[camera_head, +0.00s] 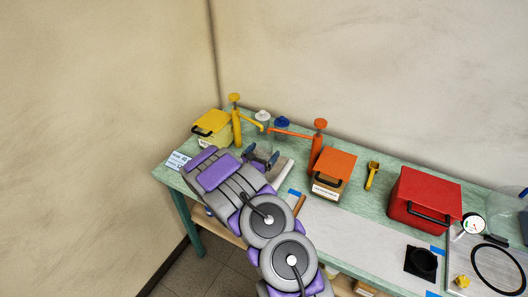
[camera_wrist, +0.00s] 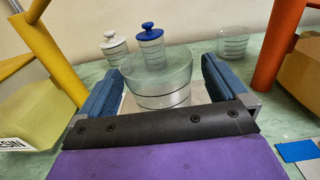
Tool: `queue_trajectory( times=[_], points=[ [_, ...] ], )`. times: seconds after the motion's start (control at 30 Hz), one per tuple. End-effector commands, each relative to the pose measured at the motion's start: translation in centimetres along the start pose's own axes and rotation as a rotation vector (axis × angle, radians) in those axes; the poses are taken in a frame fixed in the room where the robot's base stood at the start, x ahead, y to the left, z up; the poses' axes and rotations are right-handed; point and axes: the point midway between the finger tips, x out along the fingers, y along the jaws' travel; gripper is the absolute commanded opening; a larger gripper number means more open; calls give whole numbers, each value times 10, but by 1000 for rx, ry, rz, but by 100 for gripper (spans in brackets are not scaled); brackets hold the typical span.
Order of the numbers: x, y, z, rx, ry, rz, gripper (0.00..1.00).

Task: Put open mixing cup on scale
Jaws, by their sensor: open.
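A clear, open mixing cup (camera_wrist: 160,88) with dark ring marks stands upright between my gripper's fingers in the wrist view. My gripper (camera_wrist: 160,90) is open, with one blue finger pad on each side of the cup; I cannot tell whether either pad touches it. My palm hides the front of the cup's base. In the head view my gripper (camera_head: 262,157) is over the far left of the bench, and the cup is not clear there. A pale slab (camera_head: 283,174) lies just right of the gripper; I cannot tell whether it is the scale.
A yellow pump (camera_head: 237,130) and an orange pump (camera_head: 316,145) flank the gripper. White-lidded (camera_wrist: 115,48) and blue-lidded (camera_wrist: 151,45) jars stand behind the cup. Another clear cup (camera_wrist: 232,44) is behind right. A red box (camera_head: 425,198) stands farther right on the green bench (camera_head: 385,213).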

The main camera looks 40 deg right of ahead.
Motion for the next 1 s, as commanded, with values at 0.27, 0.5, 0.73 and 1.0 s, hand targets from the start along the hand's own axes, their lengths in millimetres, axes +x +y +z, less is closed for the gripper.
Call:
queue_trajectory(
  times=[0.27, 0.5, 0.73, 1.0],
  points=[
    [-56, 2, 2, -4, -2, 7, 100],
    [-96, 1, 1, -4, 0, 4, 100],
    [-110, 0, 0, -1, 0, 0, 100],
    [-105, -19, 38, 68, -33, -89, 100]
  ],
)
